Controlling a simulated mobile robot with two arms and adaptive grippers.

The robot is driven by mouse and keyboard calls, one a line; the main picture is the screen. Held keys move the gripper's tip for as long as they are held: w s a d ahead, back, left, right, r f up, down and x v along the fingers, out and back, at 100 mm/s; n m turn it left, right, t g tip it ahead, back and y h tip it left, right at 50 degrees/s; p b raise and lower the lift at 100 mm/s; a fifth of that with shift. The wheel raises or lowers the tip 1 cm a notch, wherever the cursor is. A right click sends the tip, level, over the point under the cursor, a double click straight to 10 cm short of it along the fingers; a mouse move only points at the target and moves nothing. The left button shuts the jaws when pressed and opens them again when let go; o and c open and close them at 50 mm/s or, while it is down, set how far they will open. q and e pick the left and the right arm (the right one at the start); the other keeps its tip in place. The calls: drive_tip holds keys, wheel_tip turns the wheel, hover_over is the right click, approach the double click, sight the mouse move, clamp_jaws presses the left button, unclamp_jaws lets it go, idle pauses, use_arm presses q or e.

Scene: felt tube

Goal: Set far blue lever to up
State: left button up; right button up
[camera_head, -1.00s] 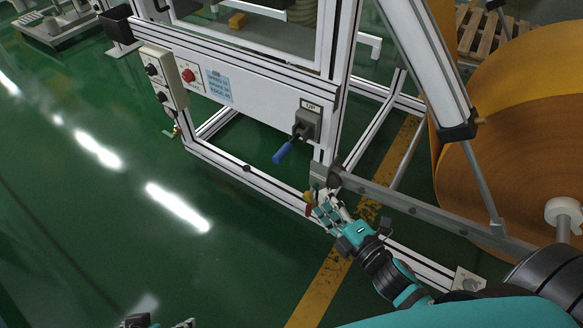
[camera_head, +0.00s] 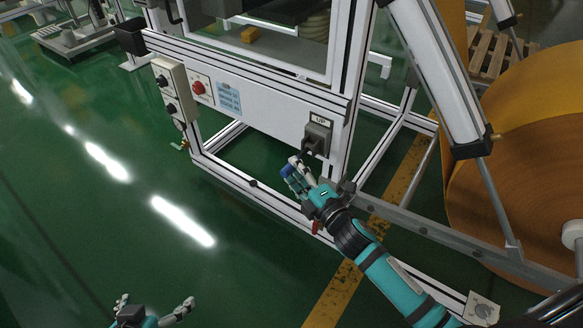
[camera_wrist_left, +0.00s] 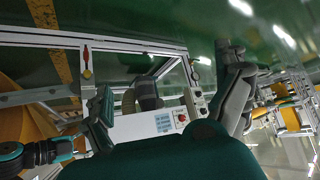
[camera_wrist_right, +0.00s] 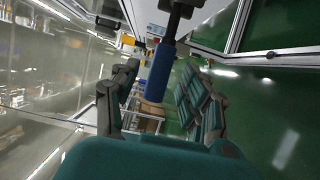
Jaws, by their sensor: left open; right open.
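The blue lever (camera_head: 287,171) hangs down and out from its grey switch box (camera_head: 318,135), which is mounted on the white machine frame under a label. My right gripper (camera_head: 298,178) is at the lever, with its fingers around the blue handle in the head view. In the right wrist view the blue handle (camera_wrist_right: 160,72) stands between the open fingers of my right gripper (camera_wrist_right: 160,100), and I cannot tell if they touch it. My left gripper (camera_head: 155,308) is open and empty at the bottom of the head view, far from the lever.
A control box with knobs (camera_head: 170,92) and a red button (camera_head: 198,87) sit left of the lever. A grey horizontal bar (camera_head: 420,225) runs beside my right arm. A large orange roll (camera_head: 530,160) stands at right. Green floor at left is clear.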

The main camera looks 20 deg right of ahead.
drive_tip(key=shift+x, duration=1.25)
clamp_jaws()
